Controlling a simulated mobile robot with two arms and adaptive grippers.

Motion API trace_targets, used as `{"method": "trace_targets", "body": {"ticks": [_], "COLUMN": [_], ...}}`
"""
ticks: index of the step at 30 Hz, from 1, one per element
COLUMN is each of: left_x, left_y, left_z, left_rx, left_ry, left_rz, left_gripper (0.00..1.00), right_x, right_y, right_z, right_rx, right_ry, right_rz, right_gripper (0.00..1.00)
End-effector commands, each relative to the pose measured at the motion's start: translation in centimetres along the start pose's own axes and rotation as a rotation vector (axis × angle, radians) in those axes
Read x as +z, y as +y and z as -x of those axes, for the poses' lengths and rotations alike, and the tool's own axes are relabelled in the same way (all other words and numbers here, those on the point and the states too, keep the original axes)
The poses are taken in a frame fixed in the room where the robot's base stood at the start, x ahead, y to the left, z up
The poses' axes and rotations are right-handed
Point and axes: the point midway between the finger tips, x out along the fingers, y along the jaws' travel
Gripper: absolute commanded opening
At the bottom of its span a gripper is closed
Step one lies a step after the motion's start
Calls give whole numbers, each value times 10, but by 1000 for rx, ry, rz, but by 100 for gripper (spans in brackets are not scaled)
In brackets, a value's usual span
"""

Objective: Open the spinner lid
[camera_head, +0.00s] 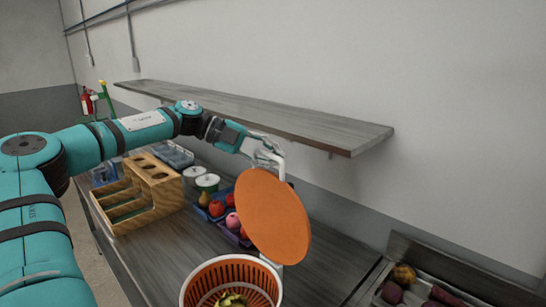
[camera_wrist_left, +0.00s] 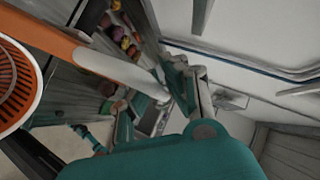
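The spinner's orange round lid (camera_head: 272,215) stands steeply tilted, raised above the spinner bowl (camera_head: 186,292), which has a white rim and an orange slotted basket. Green and yellowish pieces lie in the basket. A white bar rises at the lid's upper edge. My left gripper (camera_head: 268,152) is at this bar, above the lid. In the left wrist view, the lid (camera_wrist_left: 45,32) shows edge-on with the white bar (camera_wrist_left: 118,67) reaching toward my left gripper (camera_wrist_left: 150,104). Its fingers are spread, with the bar's end near one finger; firm contact is unclear. My right gripper is out of view.
A wooden rack (camera_head: 150,195) stands at the left of the counter, beside white-topped containers (camera_head: 207,181) and trays of fruit (camera_head: 218,208). A grey shelf (camera_head: 270,120) runs along the wall above. A bin of vegetables (camera_head: 420,292) is at the lower right.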

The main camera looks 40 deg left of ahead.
Motion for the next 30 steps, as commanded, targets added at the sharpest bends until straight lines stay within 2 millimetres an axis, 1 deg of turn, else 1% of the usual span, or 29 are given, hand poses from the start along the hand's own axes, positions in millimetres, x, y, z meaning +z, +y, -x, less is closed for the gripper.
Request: {"method": "trace_targets", "body": {"ticks": [1, 6, 14, 17, 20, 30], "left_x": [-1, -1, -1, -1, -1, -1], "left_y": [-6, -4, -2, -2, -2, -2], "left_z": [2, 2, 1, 6, 18, 89], "left_rx": [-10, -7, -3, -4, -6, -9], "left_ry": [-2, -1, 1, 1, 0, -2], "left_rz": [-6, -3, -1, -1, -3, -3], "left_gripper": [13, 35, 35, 35, 35, 35], "right_x": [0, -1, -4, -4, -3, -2], "right_y": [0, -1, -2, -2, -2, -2], "right_z": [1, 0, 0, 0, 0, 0], "right_rx": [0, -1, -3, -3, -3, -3], "right_ry": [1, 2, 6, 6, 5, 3], "right_rz": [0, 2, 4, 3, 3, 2], "right_gripper": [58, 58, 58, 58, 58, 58]}}
